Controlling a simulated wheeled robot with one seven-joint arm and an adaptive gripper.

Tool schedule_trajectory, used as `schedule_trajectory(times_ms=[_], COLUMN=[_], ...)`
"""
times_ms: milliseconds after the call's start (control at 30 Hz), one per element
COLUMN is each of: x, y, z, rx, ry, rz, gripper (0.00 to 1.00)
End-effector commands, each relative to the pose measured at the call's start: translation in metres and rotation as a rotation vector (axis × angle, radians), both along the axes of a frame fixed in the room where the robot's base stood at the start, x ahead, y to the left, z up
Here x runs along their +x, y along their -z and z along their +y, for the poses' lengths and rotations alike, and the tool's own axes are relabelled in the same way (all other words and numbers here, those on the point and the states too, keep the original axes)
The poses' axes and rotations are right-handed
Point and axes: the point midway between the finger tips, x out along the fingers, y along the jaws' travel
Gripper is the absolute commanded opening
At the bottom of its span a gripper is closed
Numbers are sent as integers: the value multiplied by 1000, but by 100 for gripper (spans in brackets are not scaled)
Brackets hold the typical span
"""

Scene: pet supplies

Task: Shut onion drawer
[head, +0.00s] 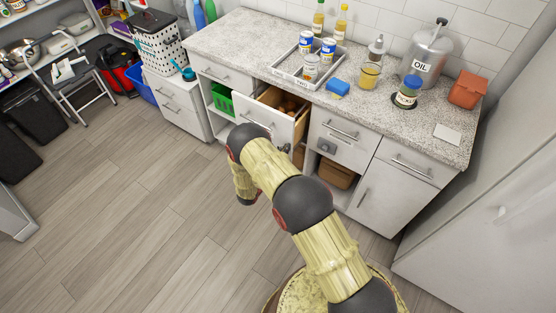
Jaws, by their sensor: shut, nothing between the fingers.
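The onion drawer (265,117) is pulled out from the counter. Its white front with a bar handle faces the room, and brown onions (291,106) show inside. My arm reaches up from the bottom right and bends down just in front of the drawer. My gripper cannot be made out behind my arm links. A small dark part shows beside the arm at the drawer front's lower edge, but I cannot tell whether it is a fingertip. Any contact with the drawer front is hidden.
The counter (240,45) holds a tray (285,73) with cans, a blue sponge (338,88), a yellow jar (370,75) and an oil canister (425,55). A closed drawer (340,141) is to the right. A green bin (221,99) sits in the left shelf.

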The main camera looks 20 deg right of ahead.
Motion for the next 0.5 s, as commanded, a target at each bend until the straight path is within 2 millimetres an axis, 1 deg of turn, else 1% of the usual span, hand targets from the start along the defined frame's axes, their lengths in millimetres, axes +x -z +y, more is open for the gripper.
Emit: schedule_trajectory(times_ms=[33, 200, 400, 500], x=[8, 34, 61, 71], y=[2, 3, 3, 2], z=[-13, -50, -86, -100], rx=[1, 1, 0, 0], ry=[6, 5, 3, 3], rz=[-4, -4, -2, -4], gripper=[0, 0, 0, 0])
